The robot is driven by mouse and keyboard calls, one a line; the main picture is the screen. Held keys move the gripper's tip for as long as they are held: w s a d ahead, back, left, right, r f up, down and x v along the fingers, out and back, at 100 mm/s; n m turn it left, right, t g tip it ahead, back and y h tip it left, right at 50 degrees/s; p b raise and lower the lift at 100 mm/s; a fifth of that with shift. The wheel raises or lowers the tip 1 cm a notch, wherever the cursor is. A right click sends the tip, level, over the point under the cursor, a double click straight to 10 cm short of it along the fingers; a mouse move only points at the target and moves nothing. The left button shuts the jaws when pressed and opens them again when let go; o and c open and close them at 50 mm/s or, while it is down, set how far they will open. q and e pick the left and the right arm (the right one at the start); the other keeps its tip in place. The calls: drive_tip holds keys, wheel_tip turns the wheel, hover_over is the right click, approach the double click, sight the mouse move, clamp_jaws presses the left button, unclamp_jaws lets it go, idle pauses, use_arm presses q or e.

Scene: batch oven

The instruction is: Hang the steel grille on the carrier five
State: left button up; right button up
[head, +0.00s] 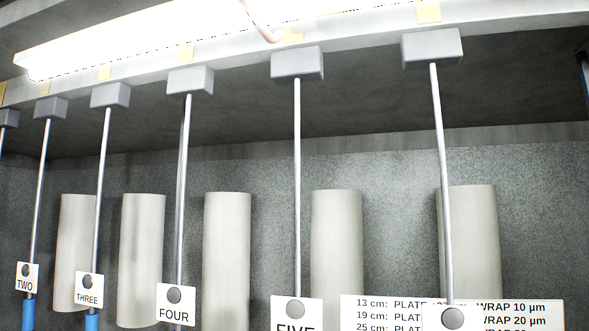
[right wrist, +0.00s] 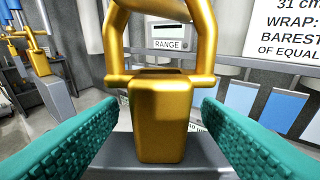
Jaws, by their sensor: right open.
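Carrier five is a thin steel rod (head: 297,180) under a grey block in the head view. Its white FIVE tag (head: 297,312) is cut by the bottom edge, so its lower end is out of view. My right gripper (right wrist: 160,110), with teal ribbed pads, is open in the right wrist view. Between and just beyond its pads is a gold block (right wrist: 160,115) with a gold loop above it; whether the pads touch it I cannot tell. I cannot make out the steel grille in either view. My left gripper is not in view.
Carriers tagged TWO (head: 27,277), THREE (head: 89,289) and FOUR (head: 176,305) hang to the left, another rod (head: 440,180) to the right. Pale cylinders (head: 336,245) stand behind. The right wrist view shows a RANGE panel (right wrist: 172,44) and a wall notice (right wrist: 285,30).

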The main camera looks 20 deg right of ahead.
drive_tip(key=shift+f, duration=0.15)
drive_tip(key=shift+s, duration=0.25)
drive_tip(key=s+r+b, duration=0.3)
drive_tip(key=s, duration=0.8)
drive_tip(key=s+f+n+g+b, duration=0.1)
drive_tip(key=s+f+g+b, duration=0.15)
drive_tip(key=f, duration=1.55)
drive_tip(key=s+f+g+b, duration=0.15)
drive_tip(key=f+g, duration=0.25)
drive_tip(key=f, duration=1.5)
drive_tip(key=s+f+g+b, duration=0.2)
drive_tip(key=s+f+g, duration=0.1)
drive_tip(key=s+f, duration=1.5)
drive_tip(key=s+d+f+g+b, duration=0.1)
drive_tip(key=s+f, duration=0.4)
drive_tip(key=s, duration=0.4)
drive_tip(key=s+d+f+n+g, duration=0.1)
drive_tip(key=s+f+g, duration=0.1)
drive_tip(key=s+f, duration=0.4)
drive_tip(key=s+f+g+b, duration=0.1)
drive_tip(key=s+f, duration=0.5)
drive_tip(key=s, duration=0.7)
drive_tip(key=shift+d+f+g+b, duration=0.3)
drive_tip(key=shift+d+g, duration=0.1)
drive_tip(key=shift+g, duration=0.25)
